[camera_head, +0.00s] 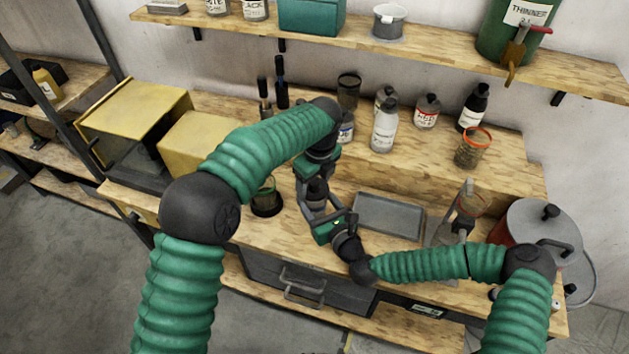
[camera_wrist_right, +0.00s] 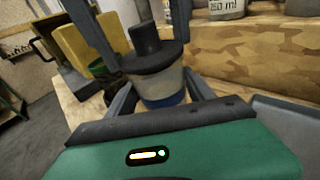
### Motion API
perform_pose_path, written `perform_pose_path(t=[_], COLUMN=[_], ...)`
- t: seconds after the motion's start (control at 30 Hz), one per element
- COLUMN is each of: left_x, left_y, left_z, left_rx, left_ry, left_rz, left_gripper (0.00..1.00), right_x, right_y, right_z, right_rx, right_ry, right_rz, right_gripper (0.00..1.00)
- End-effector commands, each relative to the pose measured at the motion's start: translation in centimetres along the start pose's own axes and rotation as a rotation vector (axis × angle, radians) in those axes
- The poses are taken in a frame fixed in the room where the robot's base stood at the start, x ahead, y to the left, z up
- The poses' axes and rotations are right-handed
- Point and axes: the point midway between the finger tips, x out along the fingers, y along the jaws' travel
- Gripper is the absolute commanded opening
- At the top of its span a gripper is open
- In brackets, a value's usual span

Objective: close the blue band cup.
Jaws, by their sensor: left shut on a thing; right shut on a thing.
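The blue band cup (camera_wrist_right: 158,86) is pale and translucent, with a blue band near its base. It stands between the fingers of my right gripper (camera_head: 320,208), which is shut on it. A black lid (camera_wrist_right: 150,60) with a tall knob sits at the cup's mouth; I cannot tell whether it is fully seated. My left gripper (camera_head: 315,178) comes down from above, shut on the lid's knob, its fingers on either side in the right wrist view. In the head view, the grippers mostly hide the cup.
A green-banded cup (camera_head: 265,198) stands left of the grippers. A grey tray (camera_head: 389,215) lies to the right, with a pot (camera_head: 540,228) beyond. Several bottles, including a white one (camera_head: 384,130), and an orange-rimmed jar (camera_head: 474,149) stand on the raised back shelf.

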Motion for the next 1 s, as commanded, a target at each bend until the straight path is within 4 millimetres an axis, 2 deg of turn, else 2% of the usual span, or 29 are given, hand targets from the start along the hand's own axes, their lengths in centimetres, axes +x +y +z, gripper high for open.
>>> perform_pose_path(t=[0.43,0.47,0.63,1.0], left_x=[0.93,0.92,0.90,0.43], left_y=[0.00,-0.01,0.00,-0.03], left_z=[-0.13,-0.13,-0.13,-0.11], left_rx=[0.000,0.000,0.000,0.000], left_ry=[0.000,0.000,0.000,-0.001], left_rz=[0.001,0.000,0.000,0.000], left_gripper=[0.31,0.71,0.93,0.94], right_x=[0.00,0.00,0.00,0.00], right_y=[0.02,0.02,0.03,0.03], right_z=[0.01,0.01,0.02,0.03], right_rx=[0.000,0.000,0.000,0.000], right_ry=[0.000,0.000,0.000,0.000], right_rz=[0.000,0.000,0.000,0.001], right_gripper=[0.00,0.00,0.00,0.00])
